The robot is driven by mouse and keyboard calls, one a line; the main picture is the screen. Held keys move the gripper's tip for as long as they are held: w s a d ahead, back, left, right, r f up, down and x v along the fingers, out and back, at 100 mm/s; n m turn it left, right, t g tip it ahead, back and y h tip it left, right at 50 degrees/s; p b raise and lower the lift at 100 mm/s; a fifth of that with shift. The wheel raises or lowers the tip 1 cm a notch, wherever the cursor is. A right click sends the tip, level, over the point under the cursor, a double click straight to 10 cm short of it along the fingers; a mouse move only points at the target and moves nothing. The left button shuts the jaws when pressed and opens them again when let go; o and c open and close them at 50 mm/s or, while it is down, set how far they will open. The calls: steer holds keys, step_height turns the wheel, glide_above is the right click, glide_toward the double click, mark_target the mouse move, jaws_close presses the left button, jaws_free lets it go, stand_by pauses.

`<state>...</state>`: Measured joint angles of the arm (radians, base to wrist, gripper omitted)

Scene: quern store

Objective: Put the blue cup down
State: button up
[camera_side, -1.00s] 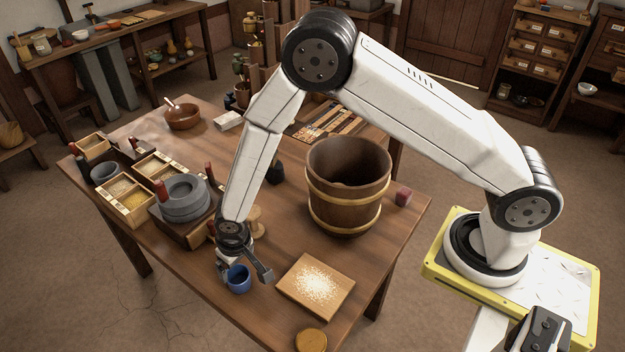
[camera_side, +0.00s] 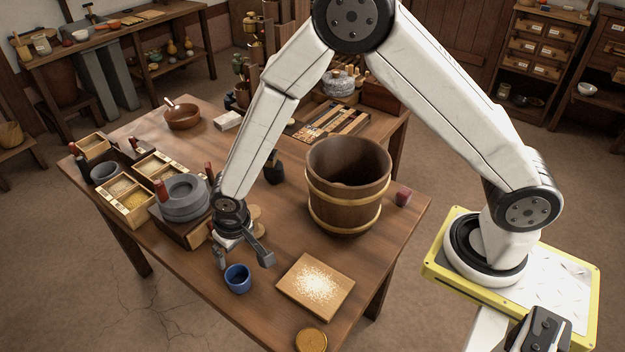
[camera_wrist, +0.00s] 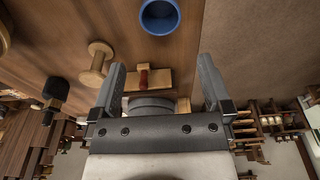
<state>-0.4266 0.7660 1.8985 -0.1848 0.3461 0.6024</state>
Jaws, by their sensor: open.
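The blue cup (camera_side: 238,279) stands upright on the wooden table (camera_side: 200,277), near its front edge in the side view. It also shows at the top of the wrist view (camera_wrist: 160,16), with its open mouth in sight. My gripper (camera_side: 245,263) is open and empty, just above and behind the cup. In the wrist view its two fingers (camera_wrist: 162,78) are spread wide with nothing between them, and the cup lies beyond their tips.
A board with pale grain (camera_side: 316,286) lies right of the cup, with a round lid (camera_side: 311,339) in front. A wooden bucket (camera_side: 348,187) stands behind. A stone quern (camera_side: 184,198) and grain boxes (camera_side: 124,197) are at the left. A wooden spool (camera_wrist: 97,62) lies near my gripper.

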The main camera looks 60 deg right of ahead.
steer(key=shift+d, duration=0.1)
steer(key=s+d+r, duration=0.6)
steer(key=d, duration=0.2)
steer(key=s+d+r, duration=0.7)
steer(key=d, duration=0.2)
steer(key=shift+d+t, duration=0.15)
steer(key=shift+t, duration=0.25)
